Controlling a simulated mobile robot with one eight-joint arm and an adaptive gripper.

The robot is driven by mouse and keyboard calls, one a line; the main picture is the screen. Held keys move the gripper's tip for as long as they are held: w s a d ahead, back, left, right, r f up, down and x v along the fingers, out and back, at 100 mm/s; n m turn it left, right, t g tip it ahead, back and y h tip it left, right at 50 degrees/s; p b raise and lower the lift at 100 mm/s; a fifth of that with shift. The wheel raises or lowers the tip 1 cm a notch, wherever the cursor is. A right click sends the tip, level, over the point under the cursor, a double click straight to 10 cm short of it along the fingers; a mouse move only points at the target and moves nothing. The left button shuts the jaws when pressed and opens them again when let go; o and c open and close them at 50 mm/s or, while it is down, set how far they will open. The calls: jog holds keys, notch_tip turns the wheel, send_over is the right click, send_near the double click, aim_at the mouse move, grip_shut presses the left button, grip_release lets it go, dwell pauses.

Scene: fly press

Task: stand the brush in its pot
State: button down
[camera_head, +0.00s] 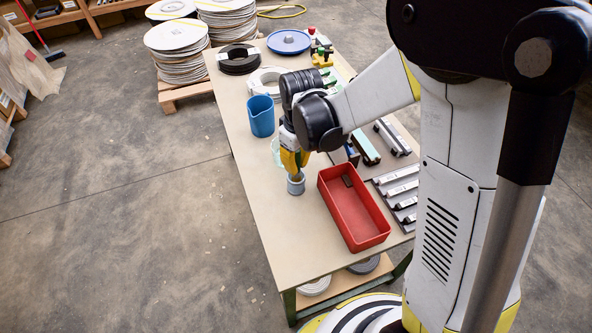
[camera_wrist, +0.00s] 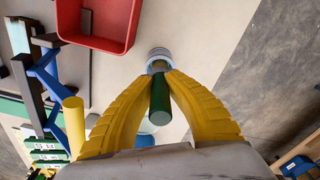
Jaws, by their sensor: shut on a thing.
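My gripper (camera_head: 294,172) points down over the table, its yellow fingers shut on the brush. In the wrist view, the brush (camera_wrist: 159,96) is a dark green handle between the two fingers (camera_wrist: 161,76), its lower part hidden by the fingertips. The pot (camera_head: 296,186) is a small grey-blue cup standing upright on the table, directly below the fingertips. It also shows in the wrist view (camera_wrist: 159,53), just beyond the fingertips and in line with the handle. I cannot tell whether the brush's lower end is inside the pot.
A red tray (camera_head: 378,240) with a small dark piece inside stands close to the right of the pot. A blue jug (camera_head: 261,118) and a pale green bowl (camera_head: 275,147) stand behind. Metal bars (camera_head: 402,187) lie at the right. The table's (camera_head: 262,212) front left is clear.

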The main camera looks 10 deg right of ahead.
jog(key=shift+f, duration=0.8)
jog(key=shift+f, duration=0.15)
jog(key=c, duration=1.5)
grip_release()
